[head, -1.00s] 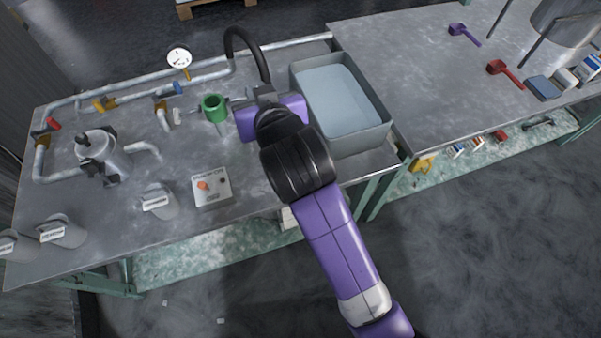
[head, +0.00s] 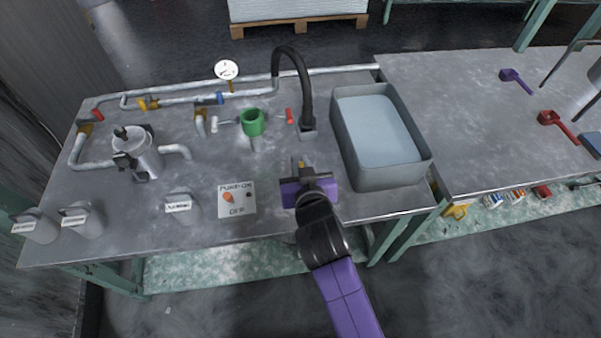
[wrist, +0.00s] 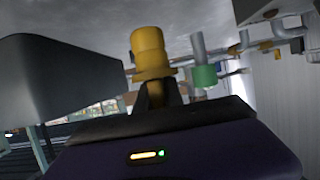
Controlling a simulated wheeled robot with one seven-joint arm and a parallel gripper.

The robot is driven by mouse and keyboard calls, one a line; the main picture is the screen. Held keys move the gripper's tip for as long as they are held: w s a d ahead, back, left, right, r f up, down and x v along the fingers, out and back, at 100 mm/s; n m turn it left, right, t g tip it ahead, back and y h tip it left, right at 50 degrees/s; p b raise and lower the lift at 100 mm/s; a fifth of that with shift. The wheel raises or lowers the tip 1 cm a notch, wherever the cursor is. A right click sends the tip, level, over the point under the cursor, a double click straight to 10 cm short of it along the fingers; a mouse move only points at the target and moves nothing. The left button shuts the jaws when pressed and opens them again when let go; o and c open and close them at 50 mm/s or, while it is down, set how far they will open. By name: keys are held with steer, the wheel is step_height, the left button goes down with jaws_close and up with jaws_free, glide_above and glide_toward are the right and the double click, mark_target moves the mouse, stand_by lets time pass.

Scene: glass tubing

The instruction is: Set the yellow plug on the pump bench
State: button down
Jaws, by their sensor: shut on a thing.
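My gripper (head: 301,172) is shut on the yellow plug (wrist: 150,52), which stands up from between the fingers in the wrist view. The gripper is over the front part of the pump bench (head: 130,218), between the control box and the grey tub. I cannot tell whether the plug touches the bench top.
The grey tub (head: 408,178) of water stands close on the right. The control box (head: 237,212) is to the left. Behind are the black hose (head: 309,95), green fitting (head: 252,122) and pipes. Bare bench top lies left of the gripper.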

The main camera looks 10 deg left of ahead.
steer(key=shift+f+b, duration=0.3)
steer(key=shift+f, duration=1.45)
steer(key=shift+f, duration=0.15)
steer(key=c, duration=1.5)
jaws_free()
steer(key=shift+o, duration=0.2)
steer(key=shift+s+r, duration=0.1)
steer(key=shift+r, duration=0.15)
steer(key=p+v, duration=0.1)
steer(key=v, duration=1)
steer(key=shift+s+p, duration=0.35)
steer(key=shift+p, duration=0.05)
steer(key=shift+d+r, duration=0.1)
